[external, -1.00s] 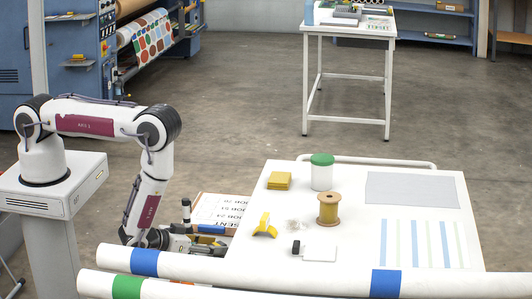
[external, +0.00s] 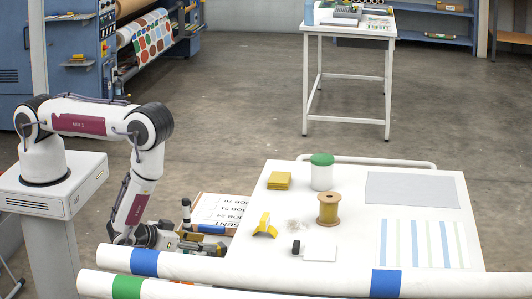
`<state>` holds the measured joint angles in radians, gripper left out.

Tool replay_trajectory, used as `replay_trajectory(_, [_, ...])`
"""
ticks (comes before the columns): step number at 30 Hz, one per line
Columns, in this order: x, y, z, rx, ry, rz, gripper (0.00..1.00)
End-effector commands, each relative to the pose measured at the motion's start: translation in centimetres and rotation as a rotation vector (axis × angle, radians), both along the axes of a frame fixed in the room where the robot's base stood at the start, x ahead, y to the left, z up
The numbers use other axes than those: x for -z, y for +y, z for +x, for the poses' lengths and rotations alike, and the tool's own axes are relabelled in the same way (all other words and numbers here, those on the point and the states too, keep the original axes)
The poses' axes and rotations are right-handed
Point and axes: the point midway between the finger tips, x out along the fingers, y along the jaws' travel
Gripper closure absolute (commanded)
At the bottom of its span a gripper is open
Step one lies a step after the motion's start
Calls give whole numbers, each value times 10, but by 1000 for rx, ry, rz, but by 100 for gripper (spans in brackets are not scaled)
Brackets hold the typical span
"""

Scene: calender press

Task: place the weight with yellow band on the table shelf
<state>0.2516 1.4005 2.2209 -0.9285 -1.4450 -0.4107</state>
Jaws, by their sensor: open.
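I cannot clearly make out a weight with a yellow band. A small upright piece with a dark top (external: 186,209) stands by the printed board, with small yellowish and blue parts near its foot; I cannot tell if it is a weight. My gripper (external: 192,243) is low, just left of the white table (external: 342,181), close to these parts. It is open, but its fingertips are small and partly lost among the parts around them. No shelf under the white table can be seen.
Two long white rolls with blue (external: 144,262) and green (external: 127,287) bands cross the front, close below my gripper. The table carries a wooden spool (external: 327,208), a green-lidded jar (external: 321,175), yellow pads (external: 279,181) and a yellow holder (external: 265,226). A printed board (external: 218,209) lies left of it.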

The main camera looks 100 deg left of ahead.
Motion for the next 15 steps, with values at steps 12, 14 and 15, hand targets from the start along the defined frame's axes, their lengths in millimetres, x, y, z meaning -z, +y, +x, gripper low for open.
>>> replay_trajectory(12, [-15, -26, -25, 3, -1, 1, 57])
replay_trajectory(14, [-17, -29, -28, 3, -2, 1, 57])
replay_trajectory(15, [-19, -31, -30, 2, -1, 2, 57])
